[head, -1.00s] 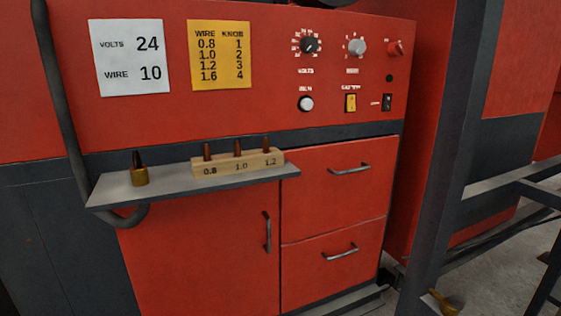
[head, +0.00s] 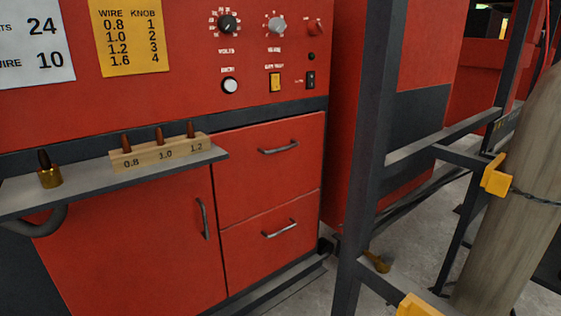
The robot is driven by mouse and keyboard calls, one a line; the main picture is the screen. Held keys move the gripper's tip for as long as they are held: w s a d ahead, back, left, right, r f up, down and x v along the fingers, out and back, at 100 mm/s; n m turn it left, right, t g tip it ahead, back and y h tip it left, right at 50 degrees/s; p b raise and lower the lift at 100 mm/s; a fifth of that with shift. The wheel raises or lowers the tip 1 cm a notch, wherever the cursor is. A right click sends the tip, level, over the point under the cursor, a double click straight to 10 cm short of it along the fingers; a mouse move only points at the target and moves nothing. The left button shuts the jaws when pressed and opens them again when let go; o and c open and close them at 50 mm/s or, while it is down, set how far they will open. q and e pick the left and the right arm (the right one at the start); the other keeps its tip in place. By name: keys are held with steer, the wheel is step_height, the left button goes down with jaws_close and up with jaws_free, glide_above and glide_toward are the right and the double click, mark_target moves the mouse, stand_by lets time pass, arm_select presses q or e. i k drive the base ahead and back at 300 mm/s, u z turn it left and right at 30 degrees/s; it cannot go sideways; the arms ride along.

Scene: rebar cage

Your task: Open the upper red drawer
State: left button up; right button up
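The upper red drawer (head: 266,172) is shut in the red cabinet, right of centre, with a dark grey bar handle (head: 279,147) near its top. Below it is the lower red drawer (head: 268,248), also shut, with its own bar handle (head: 280,229). Neither of my grippers shows in the head view.
A grey shelf (head: 95,190) juts out left of the drawers, holding a wooden block (head: 160,152) with several tips and a brass nozzle (head: 49,175). A red door (head: 140,255) with a handle is below. A dark steel frame (head: 370,150) stands upright right of the cabinet.

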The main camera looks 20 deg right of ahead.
mark_target(271, 163)
steer(key=k, duration=0.35)
steer(key=z, duration=0.95)
steer(key=i, duration=0.75)
steer(key=u, duration=0.5)
